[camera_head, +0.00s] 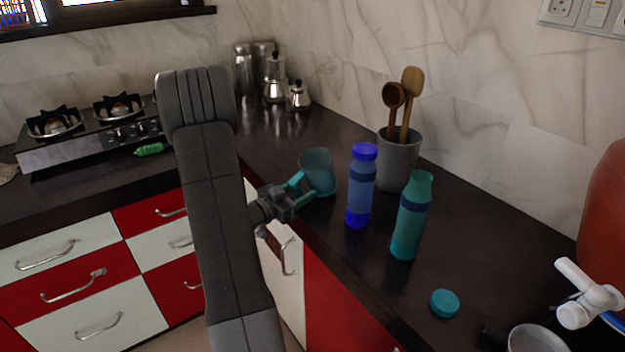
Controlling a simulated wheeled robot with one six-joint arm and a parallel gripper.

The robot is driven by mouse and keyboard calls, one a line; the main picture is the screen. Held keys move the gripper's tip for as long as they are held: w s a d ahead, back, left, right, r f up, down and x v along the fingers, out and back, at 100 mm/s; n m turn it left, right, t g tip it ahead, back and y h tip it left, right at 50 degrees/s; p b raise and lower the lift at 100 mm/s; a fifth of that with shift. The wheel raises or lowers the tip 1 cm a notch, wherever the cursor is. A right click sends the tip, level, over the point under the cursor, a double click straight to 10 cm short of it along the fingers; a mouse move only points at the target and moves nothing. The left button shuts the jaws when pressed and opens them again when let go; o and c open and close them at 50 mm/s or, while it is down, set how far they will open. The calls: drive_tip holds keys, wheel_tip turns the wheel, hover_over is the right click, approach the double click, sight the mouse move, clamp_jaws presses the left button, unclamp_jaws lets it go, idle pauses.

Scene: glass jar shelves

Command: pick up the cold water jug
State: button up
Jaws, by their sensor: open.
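No vessel is plainly marked as the cold water jug. A teal cup-like vessel (317,168) stands on the dark counter near its front edge. A blue bottle (361,190) with a bright blue cap stands upright to its right. A teal bottle (411,218) with a dark band and no cap stands further right, nearer to me. My gripper (306,188) is open, with its fingers beside the left, near side of the teal vessel. I cannot tell whether they touch it. Nothing is held.
A grey crock (398,160) with wooden spoons stands behind the bottles. A loose teal cap (444,303) lies on the counter. A red container (606,205), a white tap (588,300) and a grey cup (537,340) are at right. Moka pots (276,82) and a stove (90,132) are behind.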

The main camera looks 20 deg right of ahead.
clamp_jaws()
